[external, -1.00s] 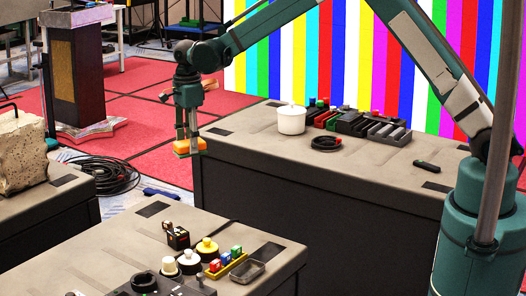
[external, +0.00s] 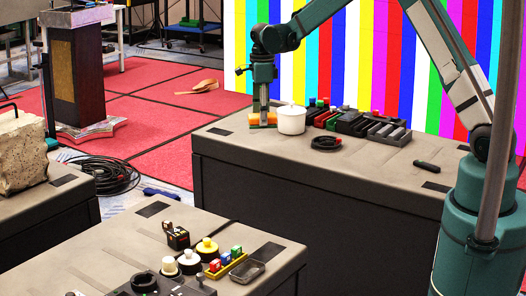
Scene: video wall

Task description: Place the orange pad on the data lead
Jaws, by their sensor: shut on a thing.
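My gripper (external: 263,117) is shut on the orange pad (external: 253,119), partly hidden by the fingers. It holds the pad low at the far left part of the rear table, just left of a white lidded pot (external: 291,119). I cannot tell whether the pad touches the table or the pot. A small black coiled cable (external: 326,143), which looks like the data lead, lies flat on the same table, to the right of the pot and nearer the camera.
A row of dark blocks with coloured ends (external: 360,124) stands behind the coil. A small black bar (external: 427,166) lies to the right. The front table (external: 120,248) holds several small items.

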